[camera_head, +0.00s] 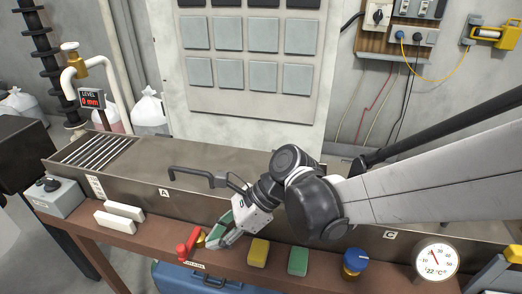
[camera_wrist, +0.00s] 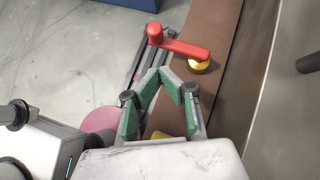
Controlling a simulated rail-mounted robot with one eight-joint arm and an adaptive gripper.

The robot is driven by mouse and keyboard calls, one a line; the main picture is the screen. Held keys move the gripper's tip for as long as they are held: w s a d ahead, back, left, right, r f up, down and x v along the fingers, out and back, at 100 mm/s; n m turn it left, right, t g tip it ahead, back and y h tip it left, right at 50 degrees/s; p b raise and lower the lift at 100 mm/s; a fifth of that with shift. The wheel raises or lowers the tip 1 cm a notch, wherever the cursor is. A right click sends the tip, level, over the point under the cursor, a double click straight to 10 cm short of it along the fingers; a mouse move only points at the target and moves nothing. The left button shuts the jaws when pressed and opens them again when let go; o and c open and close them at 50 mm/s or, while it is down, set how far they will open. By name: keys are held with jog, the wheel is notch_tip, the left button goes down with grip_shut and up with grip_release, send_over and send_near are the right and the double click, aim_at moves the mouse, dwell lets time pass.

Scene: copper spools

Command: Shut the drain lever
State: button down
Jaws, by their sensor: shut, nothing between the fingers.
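The red drain lever (camera_head: 186,247) sits on a brass valve body (camera_head: 200,240) at the front ledge of the bench, above a small label. In the wrist view the lever (camera_wrist: 184,46) has a round knob at its left end and its other end over the brass part (camera_wrist: 198,66). My gripper (camera_head: 217,243) is just right of the lever in the head view. In the wrist view my gripper's green-padded fingers (camera_wrist: 166,73) meet at the tips, empty, with a small gap seen below the lever. Whether they touch it I cannot tell.
A metal trough (camera_head: 150,170) runs behind the ledge, with a bent dark handle (camera_head: 190,172) over it. White blocks (camera_head: 120,216), a yellow block (camera_head: 258,252), a green block (camera_head: 298,261), a blue knob (camera_head: 355,262) and a dial gauge (camera_head: 436,262) line the ledge. A level display reads 0 mm (camera_head: 92,98).

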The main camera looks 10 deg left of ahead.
aim_at(187, 251)
jog(key=shift+s+a, duration=0.25)
jog(key=shift+a, duration=0.4)
jog(key=shift+s+a, duration=0.3)
jog(key=shift+a, duration=0.3)
jog(key=shift+s+a, duration=0.25)
jog(key=shift+a, duration=0.4)
jog(key=shift+w, duration=0.1)
